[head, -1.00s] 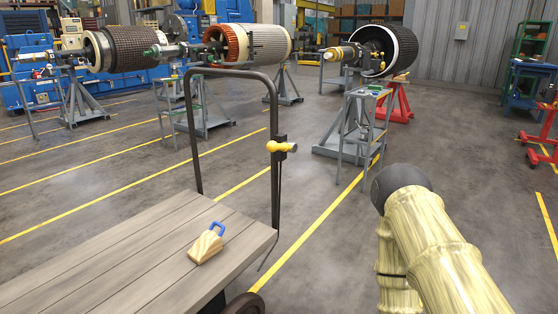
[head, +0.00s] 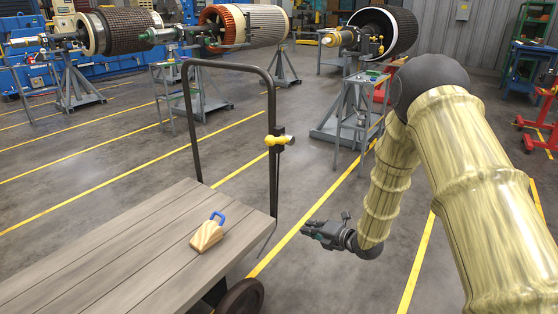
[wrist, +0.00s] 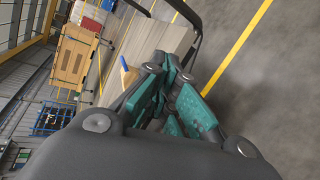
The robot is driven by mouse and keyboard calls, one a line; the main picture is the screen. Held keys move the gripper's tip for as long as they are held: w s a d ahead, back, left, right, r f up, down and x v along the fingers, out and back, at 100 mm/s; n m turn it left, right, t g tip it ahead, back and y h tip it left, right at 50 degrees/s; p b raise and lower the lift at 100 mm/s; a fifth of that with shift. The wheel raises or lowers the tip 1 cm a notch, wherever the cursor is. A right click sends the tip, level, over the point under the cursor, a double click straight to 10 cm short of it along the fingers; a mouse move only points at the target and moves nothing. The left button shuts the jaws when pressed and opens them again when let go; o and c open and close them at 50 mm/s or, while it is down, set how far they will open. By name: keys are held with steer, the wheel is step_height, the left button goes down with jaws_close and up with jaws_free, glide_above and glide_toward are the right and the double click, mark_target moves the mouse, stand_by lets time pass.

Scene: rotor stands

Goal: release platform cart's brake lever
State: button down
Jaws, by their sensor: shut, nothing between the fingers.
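The platform cart (head: 120,238) has a grey plank deck at the lower left and a dark tubular handle frame (head: 228,64). A yellow lever (head: 279,140) with a pale end sits on a bracket on the frame's right upright, pointing roughly sideways. A thin rod runs down below it. My gripper (head: 306,229) is shut and empty, right of the deck and below the lever, apart from both. In the wrist view its teal-padded fingers (wrist: 175,97) show, with the deck (wrist: 160,38) and part of the frame beyond. The lever cannot be made out there.
A wooden wedge with a blue handle (head: 208,232) lies on the deck near its right corner. A dark cart wheel (head: 240,298) shows below. Rotor stands (head: 352,110) with a grey stepladder stand behind. The floor around my gripper is clear.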

mark_target(279, 140)
steer(key=w+a+r+n+y, duration=0.1)
steer(key=w+r+n, duration=0.1)
steer(key=r+n, duration=0.2)
steer(key=w+a+r+n+g+y+p, duration=0.1)
steer(key=w+r+n+y, duration=0.1)
steer(key=r+n, duration=0.3)
steer(key=w+a+r+n+y, duration=0.1)
steer(key=w+r+n, duration=0.2)
steer(key=r, duration=0.7)
steer(key=shift+w+a+n+y+p, duration=0.15)
steer(key=shift+w+n+y+p, duration=0.15)
steer(key=shift+n, duration=0.4)
steer(key=f+b+x, duration=0.1)
steer(key=x, duration=0.8)
steer(key=shift+w+d+r+b, duration=0.1)
steer(key=shift+w+r+b, duration=0.05)
steer(key=shift+r, duration=0.55)
steer(key=shift+w+d+r+b, duration=0.1)
steer(key=shift+w+r, duration=0.1)
steer(key=shift+r, duration=0.55)
steer(key=shift+w+d+r+b, duration=0.1)
steer(key=shift+w+r+b, duration=0.05)
steer(key=shift+r, duration=0.55)
steer(key=shift+r, duration=0.1)
